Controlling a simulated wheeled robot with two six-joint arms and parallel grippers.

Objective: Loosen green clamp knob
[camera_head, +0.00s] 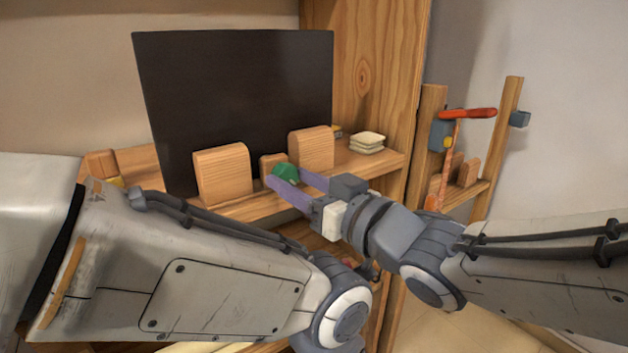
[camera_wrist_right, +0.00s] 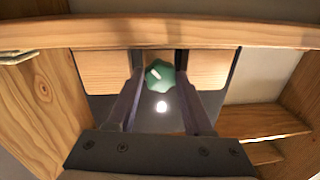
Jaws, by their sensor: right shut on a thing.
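The green clamp knob (camera_head: 285,174) sits at the front of a small wooden block (camera_head: 268,161), between two larger wooden blocks on the shelf. It also shows in the right wrist view (camera_wrist_right: 159,75), between the fingers. My right gripper (camera_head: 296,182) reaches in from the right, its purple-grey fingers shut on the knob, one on each side. The right wrist view shows the same fingers (camera_wrist_right: 160,84) closed in on the knob. My left arm crosses the lower left of the head view, and its gripper cannot be made out.
A black panel (camera_head: 235,90) stands upright behind the wooden blocks (camera_head: 222,175) and (camera_head: 312,148). Pale stacked pads (camera_head: 367,141) lie on the shelf to the right. A wooden rack with a red-handled clamp (camera_head: 468,114) stands further right.

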